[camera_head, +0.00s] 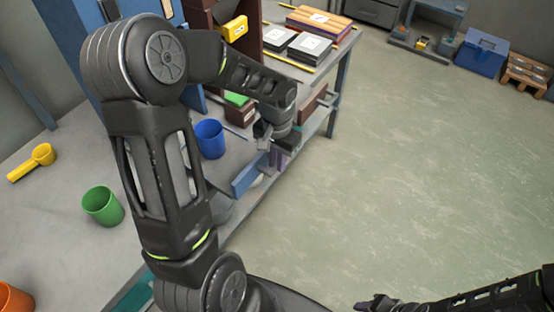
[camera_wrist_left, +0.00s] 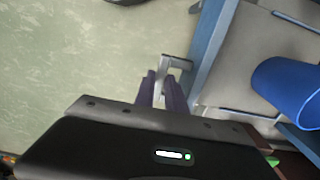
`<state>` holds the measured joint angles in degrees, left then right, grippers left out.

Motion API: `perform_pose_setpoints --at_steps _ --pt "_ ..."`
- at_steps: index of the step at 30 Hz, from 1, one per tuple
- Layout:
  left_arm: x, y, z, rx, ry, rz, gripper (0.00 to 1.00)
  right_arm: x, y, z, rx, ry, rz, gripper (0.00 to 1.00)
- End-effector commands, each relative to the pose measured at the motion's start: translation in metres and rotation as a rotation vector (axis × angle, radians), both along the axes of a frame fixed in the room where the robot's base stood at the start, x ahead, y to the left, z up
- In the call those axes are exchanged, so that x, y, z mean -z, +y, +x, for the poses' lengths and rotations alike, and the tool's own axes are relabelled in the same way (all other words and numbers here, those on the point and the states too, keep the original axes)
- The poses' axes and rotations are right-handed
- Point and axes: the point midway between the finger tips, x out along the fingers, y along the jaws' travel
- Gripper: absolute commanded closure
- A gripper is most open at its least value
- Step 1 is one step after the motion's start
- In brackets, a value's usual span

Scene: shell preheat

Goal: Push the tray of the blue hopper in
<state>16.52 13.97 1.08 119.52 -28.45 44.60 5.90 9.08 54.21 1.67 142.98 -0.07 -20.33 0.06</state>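The tray's blue front panel (camera_head: 246,178) stands out at the bench's front edge in the head view. The left wrist view shows the same blue front (camera_wrist_left: 207,48) with a grey bracket handle (camera_wrist_left: 179,62) on its outer side. My left gripper (camera_head: 276,146) is at this handle. Its two purple fingers (camera_wrist_left: 162,88) stand close together with the handle's end between them, and look shut on it. The tray's grey inside lies behind the front. My arm hides much of the bench around it. My right gripper (camera_head: 378,303) is low in the head view, away from the tray; its fingers are unclear.
A blue cup (camera_head: 209,139) stands close behind the tray. A green cup (camera_head: 103,206), a yellow scoop (camera_head: 34,162) and an orange cup (camera_head: 14,299) are on the bench at left. A blue cabinet (camera_head: 76,40) stands at the back. The floor (camera_head: 420,160) at right is clear.

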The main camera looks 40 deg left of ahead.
Motion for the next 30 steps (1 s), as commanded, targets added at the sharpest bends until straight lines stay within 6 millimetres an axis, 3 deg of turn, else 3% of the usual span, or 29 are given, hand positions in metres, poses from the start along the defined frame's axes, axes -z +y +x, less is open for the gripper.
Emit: perform_pose_setpoints --at_steps 5,30 --pt "-0.0002 0.0000 0.0001 0.000 0.000 0.000 1.00 0.0000 0.0000 0.0000 0.000 0.000 0.000 0.64" --pt "-0.0004 -0.0001 0.0002 0.000 0.000 0.000 1.00 -0.0001 0.0000 0.0000 0.000 0.000 0.000 0.64"
